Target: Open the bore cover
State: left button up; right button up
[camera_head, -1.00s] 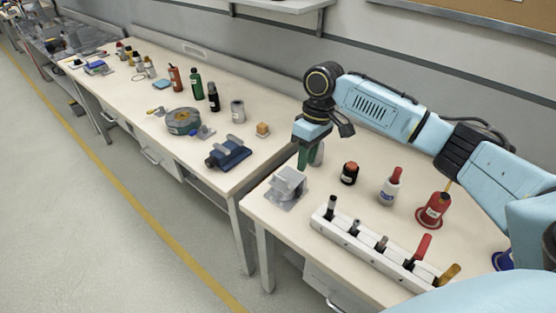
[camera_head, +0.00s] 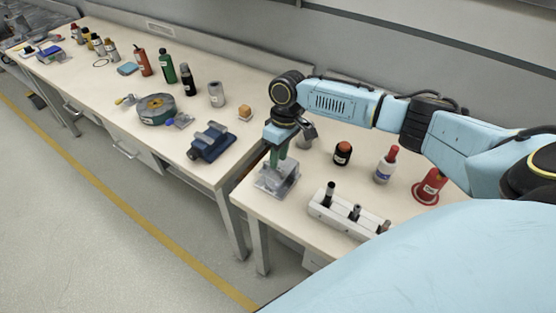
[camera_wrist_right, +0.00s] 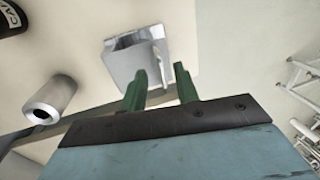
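A grey metal block (camera_head: 277,178) on a flat plate stands near the left corner of the near bench. It also shows in the right wrist view (camera_wrist_right: 127,62), with a hollow side and a thin upright flap at its right. I cannot tell for sure which part is the bore cover. My right gripper (camera_head: 279,158) comes down over the block and hides part of it. In the wrist view its two green fingers (camera_wrist_right: 160,78) are apart with nothing gripped between them, close to the flap; contact cannot be told. My left gripper is not in view.
A white rack (camera_head: 345,219) with upright tools stands right of the block. A black jar with an orange top (camera_head: 342,153), a white bottle (camera_head: 384,166) and a red stand (camera_head: 430,188) are behind it. A blue vise (camera_head: 210,142) sits on the other bench, across a gap.

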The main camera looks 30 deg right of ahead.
jog(key=shift+a+f, duration=0.15)
jog(key=shift+f, duration=0.8)
grip_shut()
